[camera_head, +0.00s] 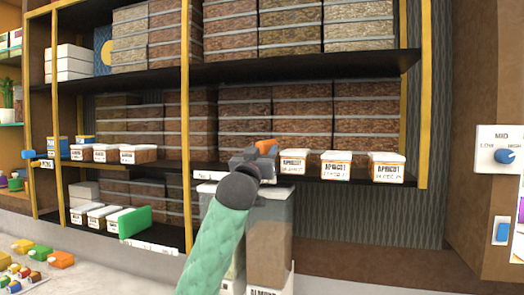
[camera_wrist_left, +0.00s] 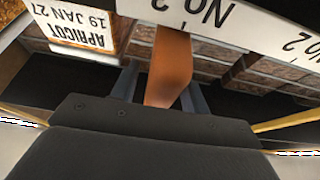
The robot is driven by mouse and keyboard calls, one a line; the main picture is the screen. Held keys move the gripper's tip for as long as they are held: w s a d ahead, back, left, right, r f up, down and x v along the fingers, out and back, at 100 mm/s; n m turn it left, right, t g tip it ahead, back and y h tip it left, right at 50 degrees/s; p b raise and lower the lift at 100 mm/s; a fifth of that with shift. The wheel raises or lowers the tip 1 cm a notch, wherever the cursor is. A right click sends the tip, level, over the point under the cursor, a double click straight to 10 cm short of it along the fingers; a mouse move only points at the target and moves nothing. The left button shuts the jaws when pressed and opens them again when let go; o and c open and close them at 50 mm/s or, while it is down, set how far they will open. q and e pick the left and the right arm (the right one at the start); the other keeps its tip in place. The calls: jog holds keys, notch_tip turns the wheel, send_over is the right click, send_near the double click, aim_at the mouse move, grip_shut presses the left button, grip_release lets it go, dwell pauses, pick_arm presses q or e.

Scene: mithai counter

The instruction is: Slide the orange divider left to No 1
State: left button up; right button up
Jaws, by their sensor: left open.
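The orange divider (camera_head: 266,146) stands on the middle shelf, just left of a row of apricot boxes (camera_head: 334,164). My left gripper (camera_head: 257,156) is at the shelf front, right at the divider. In the left wrist view the orange divider (camera_wrist_left: 171,62) stands between the two spread dark fingers, beside a white shelf label strip (camera_wrist_left: 262,28) printed "No 2". The fingers are open around it; whether either one touches it cannot be told. The gripper and wrist hide the divider's lower part in the head view. My right gripper is not in view.
A green divider (camera_head: 129,222) is on the lower shelf. Tall almond containers (camera_head: 270,240) stand below my wrist. A yellow upright (camera_head: 185,120) crosses the shelf front.

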pick_arm(q)
grip_shut()
jog(key=shift+a, duration=0.1)
